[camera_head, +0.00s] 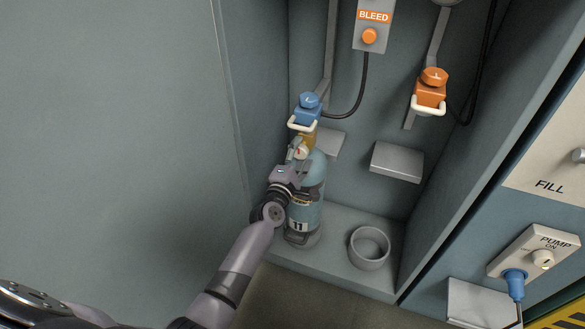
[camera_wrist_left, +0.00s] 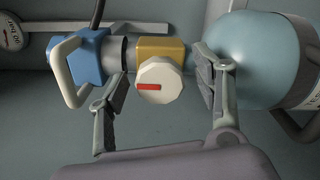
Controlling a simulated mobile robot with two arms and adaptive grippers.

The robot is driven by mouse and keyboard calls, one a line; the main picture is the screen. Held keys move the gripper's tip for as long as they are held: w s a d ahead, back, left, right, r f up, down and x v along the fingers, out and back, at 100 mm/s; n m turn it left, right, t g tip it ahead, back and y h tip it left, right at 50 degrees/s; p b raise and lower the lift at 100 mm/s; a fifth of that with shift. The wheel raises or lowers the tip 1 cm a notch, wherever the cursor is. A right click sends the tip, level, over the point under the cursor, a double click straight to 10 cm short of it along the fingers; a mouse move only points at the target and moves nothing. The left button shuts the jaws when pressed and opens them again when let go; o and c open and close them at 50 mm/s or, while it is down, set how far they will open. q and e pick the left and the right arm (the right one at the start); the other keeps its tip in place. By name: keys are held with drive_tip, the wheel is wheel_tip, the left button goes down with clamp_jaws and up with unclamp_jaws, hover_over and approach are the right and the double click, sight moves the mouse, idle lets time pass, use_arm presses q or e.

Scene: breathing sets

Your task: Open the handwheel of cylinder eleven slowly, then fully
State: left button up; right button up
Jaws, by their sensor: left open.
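Cylinder eleven (camera_head: 307,210) is a pale blue bottle with a dark band and the number 11, upright on the cabinet floor. Its brass valve (camera_head: 308,138) carries a white round handwheel (camera_head: 301,152) with a red mark; the handwheel shows large in the left wrist view (camera_wrist_left: 160,88). A blue connector (camera_head: 307,110) with a white loop handle sits on the valve. My left gripper (camera_head: 298,160) is open in front of the valve. In the wrist view its fingers (camera_wrist_left: 160,72) stand on either side of the handwheel, apart from it. My right gripper is not in view.
An orange connector (camera_head: 431,90) hangs on the right of the back wall, above an empty grey ring holder (camera_head: 369,248). A bleed box (camera_head: 372,28) is above. Cabinet walls stand close on both sides. A pump switch panel (camera_head: 536,252) is outside at right.

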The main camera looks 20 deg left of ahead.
use_arm(q)
drive_tip(key=s, duration=1)
drive_tip(key=shift+s+a, duration=0.15)
drive_tip(key=shift+a, duration=0.05)
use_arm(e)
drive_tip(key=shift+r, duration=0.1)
